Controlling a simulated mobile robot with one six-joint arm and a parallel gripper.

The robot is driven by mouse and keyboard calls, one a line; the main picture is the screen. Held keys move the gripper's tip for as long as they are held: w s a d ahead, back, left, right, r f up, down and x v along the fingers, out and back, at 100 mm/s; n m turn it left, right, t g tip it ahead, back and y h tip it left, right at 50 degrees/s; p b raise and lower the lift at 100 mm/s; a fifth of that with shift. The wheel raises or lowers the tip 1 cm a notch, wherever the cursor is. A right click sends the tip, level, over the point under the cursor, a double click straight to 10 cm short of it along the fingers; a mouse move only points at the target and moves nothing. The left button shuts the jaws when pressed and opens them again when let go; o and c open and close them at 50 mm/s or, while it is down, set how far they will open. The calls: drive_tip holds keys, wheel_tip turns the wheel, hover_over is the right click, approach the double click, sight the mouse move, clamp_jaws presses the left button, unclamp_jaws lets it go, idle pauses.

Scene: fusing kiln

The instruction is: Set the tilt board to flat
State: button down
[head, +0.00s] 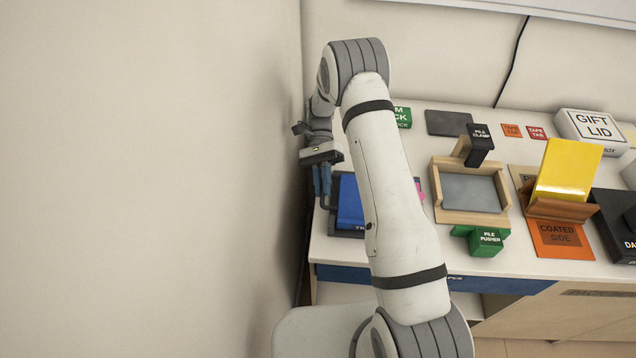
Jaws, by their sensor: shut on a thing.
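The tilt board appears to be the blue board (350,207) at the left end of the white table, in a dark frame. My arm hides its right side and most of its label. My gripper (323,193) points down at the board's left edge, its bluish fingers shut on the board there. The exact grip point is too small to make out. The board looks raised or tilted, but its angle is hard to tell from this view.
A wall stands close left of my gripper. Right of my arm are a wooden tray (438,208), a green pile pusher (487,243), a black pile clamp (480,145) and a yellow board (566,170) on a brown stand. A gift lid box (592,130) stands at the back.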

drive_tip(key=c, duration=1.6)
unclamp_jaws()
drive_tip(key=shift+d+f, duration=0.1)
drive_tip(key=shift+d, duration=0.25)
drive_tip(key=shift+o, duration=0.6)
drive_tip(key=shift+a, duration=0.15)
drive_tip(key=shift+w, duration=0.1)
drive_tip(key=v, duration=0.6)
drive_tip(key=shift+w+r, duration=0.1)
drive_tip(key=shift+r, duration=0.25)
drive_tip(key=shift+w+p, duration=0.5)
drive_tip(key=shift+w, duration=0.15)
